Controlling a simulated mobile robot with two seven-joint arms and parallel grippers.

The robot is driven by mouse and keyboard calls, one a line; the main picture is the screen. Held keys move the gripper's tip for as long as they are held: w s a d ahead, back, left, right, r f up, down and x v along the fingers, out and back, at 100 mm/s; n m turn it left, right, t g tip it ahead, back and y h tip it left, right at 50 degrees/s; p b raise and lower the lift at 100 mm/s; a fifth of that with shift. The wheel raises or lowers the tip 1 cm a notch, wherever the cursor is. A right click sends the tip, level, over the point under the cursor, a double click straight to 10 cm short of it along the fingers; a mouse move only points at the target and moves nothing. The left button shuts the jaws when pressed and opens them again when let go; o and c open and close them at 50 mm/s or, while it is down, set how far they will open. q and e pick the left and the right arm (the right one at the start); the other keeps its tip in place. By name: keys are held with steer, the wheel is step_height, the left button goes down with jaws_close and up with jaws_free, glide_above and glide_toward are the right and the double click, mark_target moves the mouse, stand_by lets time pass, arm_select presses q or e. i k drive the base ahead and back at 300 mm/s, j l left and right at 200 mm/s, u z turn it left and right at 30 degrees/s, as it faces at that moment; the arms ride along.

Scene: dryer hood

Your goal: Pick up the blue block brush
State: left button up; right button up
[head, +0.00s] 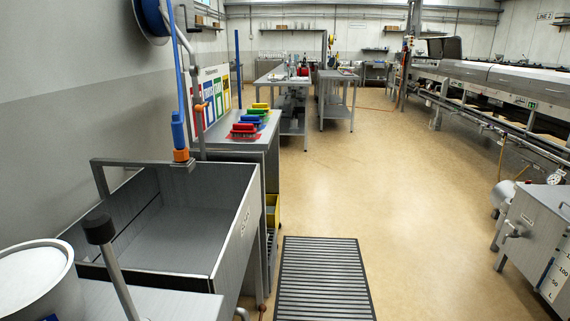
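The blue block brush (257,111) sits on the steel table (208,143) along the left wall, ahead of me. A red brush (243,130) is nearest to me in the row. Neither of my grippers is in view.
A deep steel sink (247,216) stands at near left, with a blue hose spray (178,130) above it. A striped floor grate (322,279) lies to its right. Open floor (335,195) runs down the middle. A grey tank (535,235) stands at right.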

mark_target(255, 119)
steer(key=i+z, duration=0.25)
steer(key=i, duration=1.9)
steer(key=i+l+u, duration=0.25)
steer(key=i+u, duration=0.25)
steer(key=i, duration=0.35)
steer(key=i+l+u, duration=0.5)
steer(key=i, duration=0.3)
steer(key=i+l+u, duration=0.45)
steer(key=i+l, duration=0.2)
steer(key=l, duration=0.3)
